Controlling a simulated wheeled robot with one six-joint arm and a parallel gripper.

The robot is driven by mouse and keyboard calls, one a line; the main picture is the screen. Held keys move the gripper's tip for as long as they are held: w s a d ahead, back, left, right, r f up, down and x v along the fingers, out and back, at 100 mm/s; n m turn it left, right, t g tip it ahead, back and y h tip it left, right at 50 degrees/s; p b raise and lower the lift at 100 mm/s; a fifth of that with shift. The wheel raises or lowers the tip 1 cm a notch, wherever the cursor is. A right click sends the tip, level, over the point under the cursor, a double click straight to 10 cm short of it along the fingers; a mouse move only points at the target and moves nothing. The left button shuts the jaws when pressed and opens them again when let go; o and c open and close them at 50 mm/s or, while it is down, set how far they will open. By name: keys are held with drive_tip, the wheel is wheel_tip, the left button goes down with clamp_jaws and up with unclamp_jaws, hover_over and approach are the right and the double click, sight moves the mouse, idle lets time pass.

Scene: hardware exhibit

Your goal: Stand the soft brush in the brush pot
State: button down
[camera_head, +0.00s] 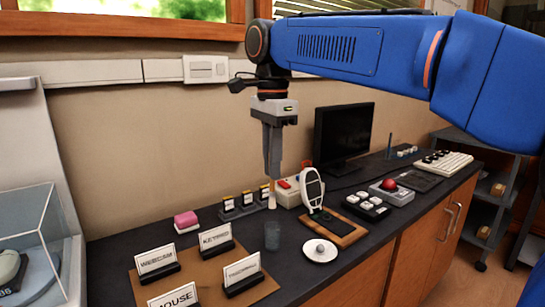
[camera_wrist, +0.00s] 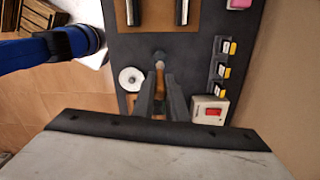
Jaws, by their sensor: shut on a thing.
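My gripper (camera_head: 272,172) points down over the black counter and is shut on the soft brush (camera_head: 272,202). The pot also shows in the wrist view (camera_wrist: 159,55), just beyond the brush end.
A white round dish (camera_head: 320,251) lies right of the pot. Name cards on a brown board (camera_head: 210,272) stand to the left. A row of labelled holders (camera_head: 240,206), a beige box with red buttons (camera_head: 289,194) and a white handheld device on a wooden base (camera_head: 335,229) are close by.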

sight(273, 190)
drive_tip(key=shift+f, duration=4.3)
drive_tip(key=c, duration=1.7)
unclamp_jaws()
drive_tip(key=shift+r, duration=0.1)
wheel_tip(273, 190, up, 17)
drive_tip(key=shift+d+r, duration=0.1)
